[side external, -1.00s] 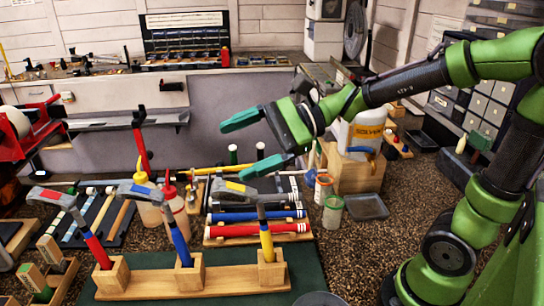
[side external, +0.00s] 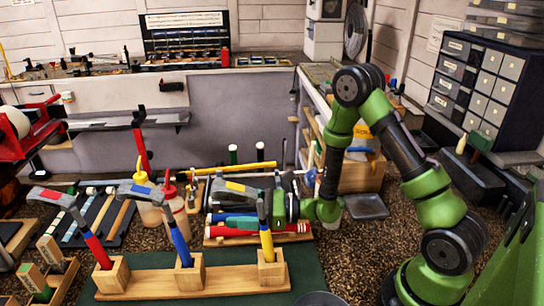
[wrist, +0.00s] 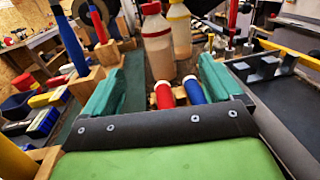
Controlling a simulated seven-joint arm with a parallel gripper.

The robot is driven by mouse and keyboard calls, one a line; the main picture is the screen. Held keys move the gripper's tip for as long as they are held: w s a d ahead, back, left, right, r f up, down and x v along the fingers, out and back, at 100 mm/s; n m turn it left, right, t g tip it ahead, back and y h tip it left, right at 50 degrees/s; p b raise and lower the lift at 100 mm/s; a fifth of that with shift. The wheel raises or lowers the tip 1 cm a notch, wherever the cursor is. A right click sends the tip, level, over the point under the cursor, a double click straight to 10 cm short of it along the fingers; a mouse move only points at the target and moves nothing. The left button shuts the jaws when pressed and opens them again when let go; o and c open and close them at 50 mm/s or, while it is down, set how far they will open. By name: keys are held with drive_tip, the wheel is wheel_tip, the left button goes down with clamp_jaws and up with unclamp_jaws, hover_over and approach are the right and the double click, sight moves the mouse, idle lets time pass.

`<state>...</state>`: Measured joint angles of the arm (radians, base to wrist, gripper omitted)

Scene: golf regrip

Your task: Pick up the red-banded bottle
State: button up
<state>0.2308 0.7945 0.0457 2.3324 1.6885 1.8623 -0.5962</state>
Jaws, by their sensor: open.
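The red-banded bottle (side external: 175,213) stands upright behind the hammer rack in the side external view, its red top showing and its body partly covered by a blue-handled hammer. In the wrist view it (wrist: 157,45) stands ahead, beyond my fingertips. My gripper (side external: 238,220) is low to its right, pointing left, partly hidden by the yellow-handled hammer. In the wrist view my gripper (wrist: 161,68) has its two teal fingers wide apart, with no bottle between them. A similar yellow-banded bottle (wrist: 182,34) stands close beside the red-banded one, on the right in the wrist view.
Red and blue club grips (side external: 235,230) lie on a wooden rack under my gripper. A wooden stand (side external: 225,277) with upright hammers lies in front. A dark tray with tools (side external: 95,215) lies left of the bottles. A yellow bar (side external: 235,166) lies behind.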

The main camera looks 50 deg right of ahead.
drive_tip(key=shift+w+a+f, duration=0.15)
drive_tip(key=shift+f, duration=0.15)
drive_tip(key=x, duration=1.1)
drive_tip(key=shift+a, duration=0.1)
drive_tip(key=shift+f+x, duration=0.2)
drive_tip(key=shift+x, duration=1.15)
drive_tip(key=shift+f+x, duration=0.15)
drive_tip(key=shift+x, duration=1.2)
drive_tip(key=shift+a, duration=0.2)
drive_tip(key=shift+c, duration=0.3)
drive_tip(key=c, duration=1.1)
wheel_tip(320, 180, up, 10)
drive_tip(key=shift+r, duration=0.1)
